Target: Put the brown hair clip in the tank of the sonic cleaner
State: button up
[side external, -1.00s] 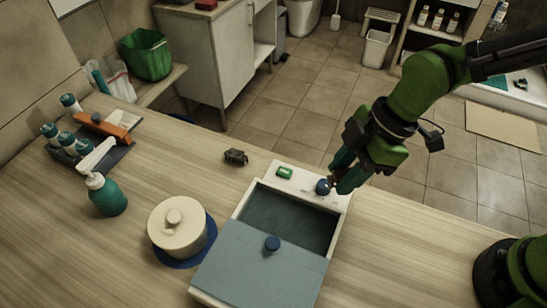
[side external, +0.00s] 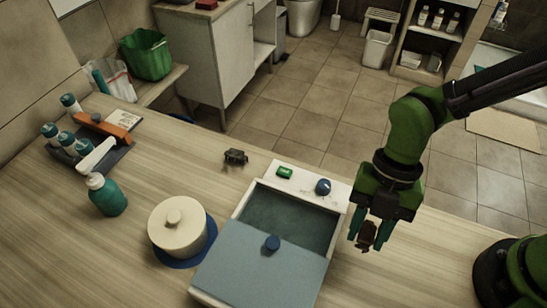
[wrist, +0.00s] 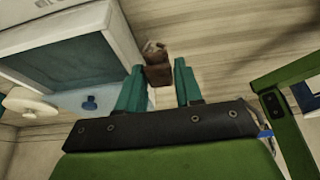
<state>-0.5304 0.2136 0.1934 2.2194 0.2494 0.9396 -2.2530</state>
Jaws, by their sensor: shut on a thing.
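My gripper (side external: 368,241) is shut on the brown hair clip (side external: 367,232), just right of the sonic cleaner. In the wrist view the clip (wrist: 157,68) sits between the teal fingertips (wrist: 158,68). The sonic cleaner (side external: 231,221) is a white box on the counter. Its tank (side external: 290,215) is open at the back half and looks dark and filled. A grey-blue lid (side external: 255,270) with a blue knob (side external: 272,243) covers the front half. A green button (side external: 285,172) and a blue dial (side external: 323,187) are on its back panel.
A dark clip-like object (side external: 236,157) lies on the counter behind the cleaner. A cream lidded pot (side external: 176,240) on a blue mat and a teal pump bottle (side external: 107,196) stand to the left. A tray with several bottles (side external: 110,158) is further left.

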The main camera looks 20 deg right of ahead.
send_over(303, 244)
jog(key=w, duration=0.1)
jog(key=shift+d+f, duration=0.45)
jog(key=shift+f, duration=1.75)
jog(key=shift+f, duration=0.15)
jog(key=o, duration=1)
